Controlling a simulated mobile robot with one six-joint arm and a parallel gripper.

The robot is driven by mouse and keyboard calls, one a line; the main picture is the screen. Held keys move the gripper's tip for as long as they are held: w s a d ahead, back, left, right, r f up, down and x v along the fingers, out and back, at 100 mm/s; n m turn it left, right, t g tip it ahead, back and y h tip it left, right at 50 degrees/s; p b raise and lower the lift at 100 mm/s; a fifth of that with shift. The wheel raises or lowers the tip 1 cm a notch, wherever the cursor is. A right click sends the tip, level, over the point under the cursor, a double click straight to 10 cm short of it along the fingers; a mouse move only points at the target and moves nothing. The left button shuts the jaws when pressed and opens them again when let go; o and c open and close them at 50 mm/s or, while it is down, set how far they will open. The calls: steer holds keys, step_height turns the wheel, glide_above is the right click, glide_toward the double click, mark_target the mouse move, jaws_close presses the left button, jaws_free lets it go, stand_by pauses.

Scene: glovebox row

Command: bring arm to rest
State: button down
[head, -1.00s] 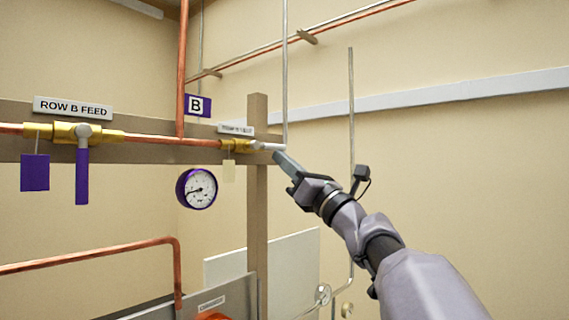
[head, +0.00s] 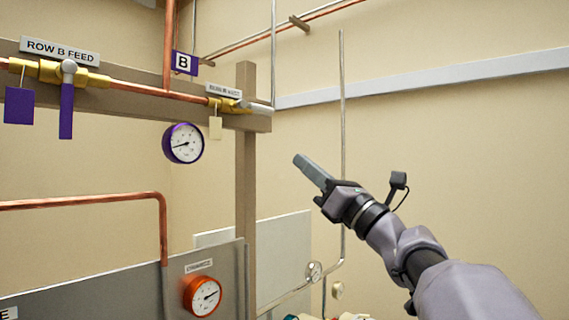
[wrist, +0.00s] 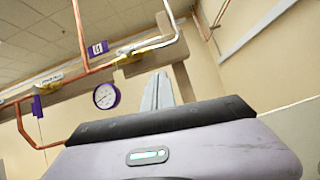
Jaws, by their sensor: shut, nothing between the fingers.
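My gripper (head: 310,170) is shut and empty, held in free air to the right of the wooden post and below the level of the pipe board. It points up and to the left in the head view. In the wrist view the shut fingers (wrist: 158,92) stand up past the dark edge of the gripper body. A gap of bare wall shows between the fingertips and the small valve (head: 225,104) at the right end of the copper line. My arm (head: 420,255) reaches in from the lower right.
The ROW B FEED valve (head: 65,75) has a purple handle hanging down. A purple-rimmed gauge (head: 183,143) hangs left of the post (head: 246,180). An orange gauge (head: 202,296) sits on the grey panel (head: 110,292). A thin vertical pipe (head: 342,100) passes behind my gripper. Open wall lies to the right.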

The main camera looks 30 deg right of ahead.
steer(key=s+a+f+m+g+h+b, duration=0.1)
steer(key=a+f+m+g+h, duration=0.25)
steer(key=f+m, duration=0.6)
steer(key=s+a+f+m+g+h+b, duration=0.15)
steer(key=f+m+h, duration=0.25)
steer(key=f+m, duration=0.55)
steer(key=s+a+f+m+g+h+b, duration=0.1)
steer(key=a+f+m+g+h+b, duration=0.25)
steer(key=m, duration=0.95)
steer(key=s+a+f+m+g+y, duration=0.2)
steer(key=s+a+f, duration=0.3)
steer(key=f, duration=0.4)
steer(key=s+a+f+m+g+y, duration=0.2)
steer(key=s+a+f+m+g, duration=0.2)
steer(key=s+a+f, duration=0.2)
steer(key=s+a+f+m+g+y, duration=0.2)
steer(key=s+f, duration=0.6)
steer(key=f, duration=0.4)
steer(key=a+m+g, duration=0.1)
steer(key=a+m, duration=0.1)
steer(key=a, duration=0.1)
steer(key=shift+s+a+f, duration=0.2)
steer(key=shift+a+f, duration=0.2)
